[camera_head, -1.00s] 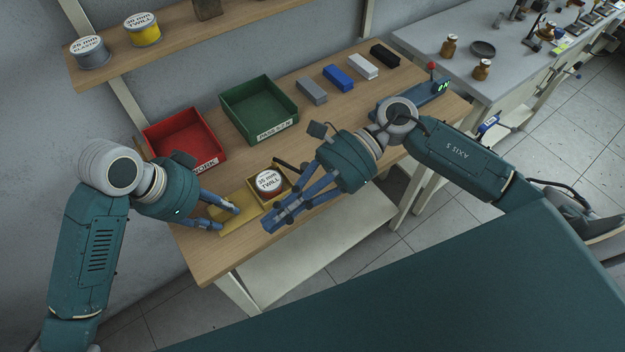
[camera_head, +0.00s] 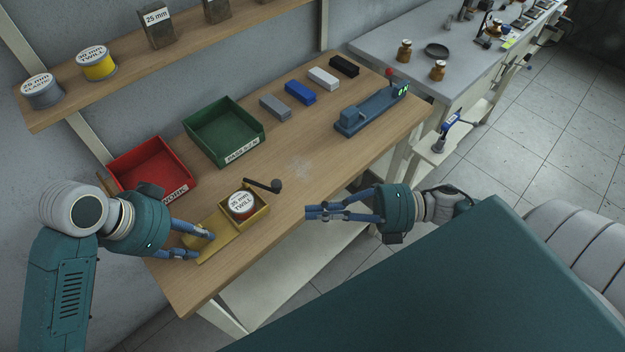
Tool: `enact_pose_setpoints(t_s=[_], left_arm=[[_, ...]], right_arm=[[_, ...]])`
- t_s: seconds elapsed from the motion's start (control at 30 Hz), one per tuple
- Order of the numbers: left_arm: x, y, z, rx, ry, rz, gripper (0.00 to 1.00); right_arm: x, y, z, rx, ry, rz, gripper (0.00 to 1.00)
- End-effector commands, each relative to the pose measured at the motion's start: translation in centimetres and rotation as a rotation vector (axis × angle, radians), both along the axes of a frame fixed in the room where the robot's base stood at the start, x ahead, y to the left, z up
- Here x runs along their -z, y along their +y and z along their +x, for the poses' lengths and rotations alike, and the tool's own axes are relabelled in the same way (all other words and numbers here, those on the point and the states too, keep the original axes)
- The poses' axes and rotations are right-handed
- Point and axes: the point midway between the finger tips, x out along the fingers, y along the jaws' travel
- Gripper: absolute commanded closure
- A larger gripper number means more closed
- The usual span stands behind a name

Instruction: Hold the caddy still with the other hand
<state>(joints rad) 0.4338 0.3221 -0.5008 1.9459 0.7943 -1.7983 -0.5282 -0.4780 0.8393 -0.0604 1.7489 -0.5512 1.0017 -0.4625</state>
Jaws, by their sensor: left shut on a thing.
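The caddy (camera_head: 219,247) is a yellow tray near the front left edge of the wooden bench. A round roll labelled "35 mm TWILL" (camera_head: 242,204) sits in its square compartment. My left gripper (camera_head: 205,246) is shut on the caddy's left end, with its fingers at the raised yellow part there. My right gripper (camera_head: 308,213) is in front of the bench's front edge, to the right of the caddy and apart from it. Its fingers lie close together in this view, and I cannot tell whether they are shut. I see nothing held in it.
A dark-handled tool (camera_head: 264,185) lies by the caddy's compartment. A red bin (camera_head: 153,168) and a green bin (camera_head: 224,133) stand behind. Several coloured blocks, one blue (camera_head: 300,92), and a blue-grey device (camera_head: 371,110) are further right. The bench middle is clear.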

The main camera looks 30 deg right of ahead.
Motion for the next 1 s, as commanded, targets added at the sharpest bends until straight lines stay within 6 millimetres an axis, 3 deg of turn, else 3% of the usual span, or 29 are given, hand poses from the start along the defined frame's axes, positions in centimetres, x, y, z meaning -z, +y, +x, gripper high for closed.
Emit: enact_pose_setpoints(t_s=[0.37, 0.6, 1.0], left_arm=[[0.0, 0.0, 0.0, 0.001, -0.001, -0.001, 0.98], [0.0, 0.0, 0.0, 0.0, 0.0, -0.001, 0.98], [0.0, 0.0, 0.0, 0.0, 0.0, -0.001, 0.98]], right_arm=[[-0.2, 7.4, 3.4, -0.003, -0.008, 0.002, 1.0], [0.1, 4.9, 5.7, -0.001, -0.004, -0.003, 1.0], [0.1, 4.4, 6.2, -0.002, -0.003, -0.003, 1.0]])
